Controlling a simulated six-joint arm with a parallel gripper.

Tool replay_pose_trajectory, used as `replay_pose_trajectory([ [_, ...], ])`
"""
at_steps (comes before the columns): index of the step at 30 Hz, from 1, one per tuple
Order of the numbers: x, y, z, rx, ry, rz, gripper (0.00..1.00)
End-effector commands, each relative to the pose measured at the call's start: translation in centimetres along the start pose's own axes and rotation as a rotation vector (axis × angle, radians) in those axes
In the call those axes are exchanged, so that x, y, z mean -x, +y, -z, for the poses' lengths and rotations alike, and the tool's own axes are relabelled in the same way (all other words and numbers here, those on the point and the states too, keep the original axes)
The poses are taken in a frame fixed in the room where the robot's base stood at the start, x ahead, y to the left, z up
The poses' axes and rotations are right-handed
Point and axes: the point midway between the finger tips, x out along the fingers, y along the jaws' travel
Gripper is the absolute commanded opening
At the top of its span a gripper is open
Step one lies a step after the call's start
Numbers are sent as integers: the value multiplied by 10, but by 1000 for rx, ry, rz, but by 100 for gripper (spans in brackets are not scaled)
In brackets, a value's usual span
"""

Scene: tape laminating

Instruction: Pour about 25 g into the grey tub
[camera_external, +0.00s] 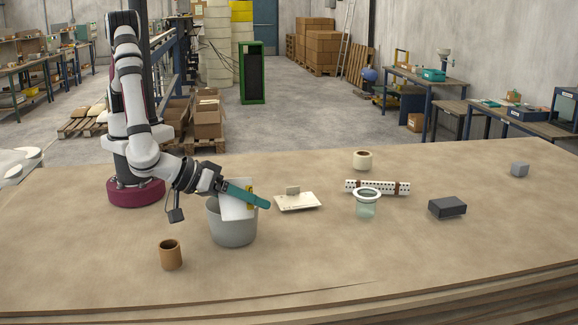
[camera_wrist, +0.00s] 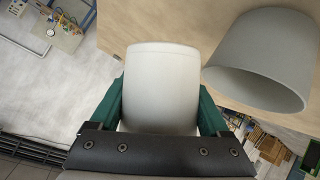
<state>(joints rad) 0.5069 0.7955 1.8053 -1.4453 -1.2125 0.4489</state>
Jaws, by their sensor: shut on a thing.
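My gripper (camera_external: 245,195) has teal fingers and is shut on a white container (camera_external: 231,207) with a yellow patch on its side. In the external view the container overlaps the rim of the grey tub (camera_external: 232,232). It looks a little tilted. The wrist view shows the container (camera_wrist: 162,88) between both fingers, with the grey tub (camera_wrist: 255,62) beside it at the upper right. A gap shows between them there. I cannot see the contents of either, nor any falling stream.
A brown cup (camera_external: 171,255) stands front left of the tub. To the right are a white plate-like scale (camera_external: 297,202), a glass jar (camera_external: 366,207), a perforated white bar (camera_external: 365,187), a tape roll (camera_external: 362,160) and a dark box (camera_external: 447,208). The front right table is clear.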

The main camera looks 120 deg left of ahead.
Motion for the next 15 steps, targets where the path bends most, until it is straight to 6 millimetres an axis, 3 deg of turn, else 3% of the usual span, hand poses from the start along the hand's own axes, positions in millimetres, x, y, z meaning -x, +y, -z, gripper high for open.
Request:
replay_pose_trajectory([
  [15,6,-7,18,215,-88,-104,20],
])
